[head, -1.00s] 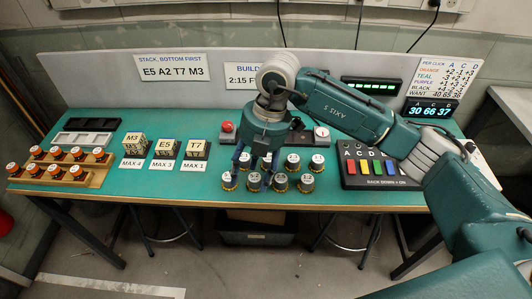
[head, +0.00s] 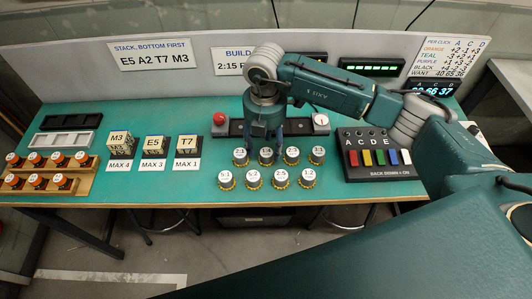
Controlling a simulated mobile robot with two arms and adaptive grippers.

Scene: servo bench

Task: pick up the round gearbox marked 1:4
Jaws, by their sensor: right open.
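The round gearboxes stand upright in two rows on the teal bench, dark with yellow-toothed bases and white top labels. The second from the left in the back row (head: 266,156) seems to read 1:4, though the print is small. My right gripper (head: 265,146) points down just behind and above this gearbox, its fingers open and apart on either side. Nothing is held between them. I cannot tell whether the fingers touch the gearbox. My left gripper is not in view.
Neighbouring gearboxes stand close at left (head: 240,157), right (head: 292,156) and in the front row (head: 253,180). Behind is a dark fixture with a red knob (head: 219,118). A button box (head: 375,160) stands right; marked cubes (head: 154,147) stand left.

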